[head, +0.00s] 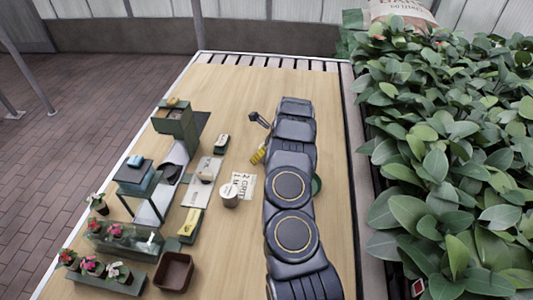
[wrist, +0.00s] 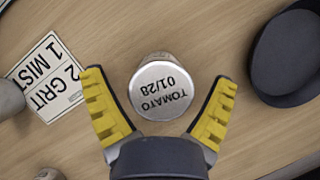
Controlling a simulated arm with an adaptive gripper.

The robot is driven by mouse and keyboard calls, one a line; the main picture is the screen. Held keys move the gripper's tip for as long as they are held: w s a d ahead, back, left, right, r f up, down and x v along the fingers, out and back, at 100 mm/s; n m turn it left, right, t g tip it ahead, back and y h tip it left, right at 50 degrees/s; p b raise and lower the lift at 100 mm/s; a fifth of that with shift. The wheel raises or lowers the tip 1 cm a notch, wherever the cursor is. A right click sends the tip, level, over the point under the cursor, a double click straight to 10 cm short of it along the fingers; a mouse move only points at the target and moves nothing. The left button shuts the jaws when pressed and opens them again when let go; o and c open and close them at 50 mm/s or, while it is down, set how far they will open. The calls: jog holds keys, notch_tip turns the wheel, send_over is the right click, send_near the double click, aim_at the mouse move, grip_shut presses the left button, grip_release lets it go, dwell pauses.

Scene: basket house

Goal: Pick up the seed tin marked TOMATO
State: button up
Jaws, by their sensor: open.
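The seed tin marked TOMATO (wrist: 162,88) stands upright in the wrist view, its pale round lid reading "TOMATO 01/28" upside down. My gripper (wrist: 160,78) is open, with one yellow ridged finger on each side of the tin and visible gaps between. The fingers do not appear to touch it. In the head view only a yellow finger of my gripper (head: 258,155) shows beside my dark arm. I cannot make out the TOMATO tin there; my arm seems to hide it.
A card reading "2 GRIT 1 MIST" (wrist: 50,78) lies left, with another tin (wrist: 8,98) by it. A dark round dish (wrist: 288,60) is at right. The wooden table (head: 235,100) has potted flowers (head: 92,265) and a brown square pot (head: 173,271) at front left.

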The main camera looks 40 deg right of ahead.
jog(key=c, duration=1.2)
jog(key=shift+r, duration=0.1)
